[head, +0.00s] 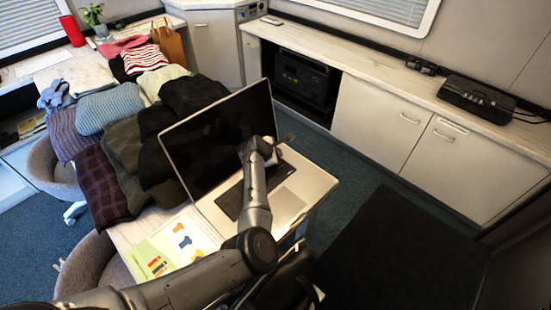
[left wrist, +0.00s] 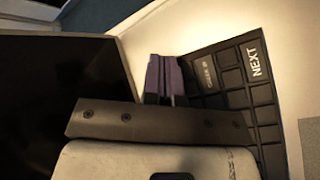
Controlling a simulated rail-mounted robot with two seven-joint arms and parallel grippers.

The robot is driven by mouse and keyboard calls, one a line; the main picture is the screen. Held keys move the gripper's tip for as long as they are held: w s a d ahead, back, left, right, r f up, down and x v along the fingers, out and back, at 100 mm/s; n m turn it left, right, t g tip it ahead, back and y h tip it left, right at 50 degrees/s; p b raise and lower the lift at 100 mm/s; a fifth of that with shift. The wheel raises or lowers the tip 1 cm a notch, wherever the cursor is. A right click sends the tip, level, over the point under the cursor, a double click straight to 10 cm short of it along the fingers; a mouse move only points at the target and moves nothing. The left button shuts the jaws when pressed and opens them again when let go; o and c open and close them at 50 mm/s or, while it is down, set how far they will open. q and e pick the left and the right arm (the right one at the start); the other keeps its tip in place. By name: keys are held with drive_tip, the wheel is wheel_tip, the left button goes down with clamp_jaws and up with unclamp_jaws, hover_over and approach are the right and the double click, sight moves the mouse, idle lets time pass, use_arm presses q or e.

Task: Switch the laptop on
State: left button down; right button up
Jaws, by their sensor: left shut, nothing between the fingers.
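The laptop stands open at the table's end, with its dark screen (head: 220,135) raised and its silver base (head: 315,183) in front. Its black keyboard (head: 229,203) is partly hidden by my left arm. My left gripper (head: 262,155) is over the back of the base, close to the screen. In the left wrist view my shut, empty left fingertips (left wrist: 165,78) are beside the corner of the keyboard (left wrist: 235,80), where a key reads NEXT. The black screen (left wrist: 60,85) is at left there. I cannot tell whether the fingertips touch the base. My right gripper is not in view.
Folded clothes (head: 125,120) cover the table behind and left of the laptop. A coloured sheet (head: 165,250) lies in front of it. A white cabinet (head: 380,120) runs along the right, with a black device (head: 476,97) on top. Chairs stand at the left.

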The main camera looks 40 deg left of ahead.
use_arm(q)
drive_tip(key=shift+f, duration=0.3)
idle(0.6)
drive_tip(key=shift+r+p, duration=0.75)
drive_tip(key=shift+p, duration=0.25)
drive_tip(key=shift+r+p, duration=0.5)
wheel_tip(320, 180, up, 4)
drive_tip(key=p, duration=0.4)
idle(0.3)
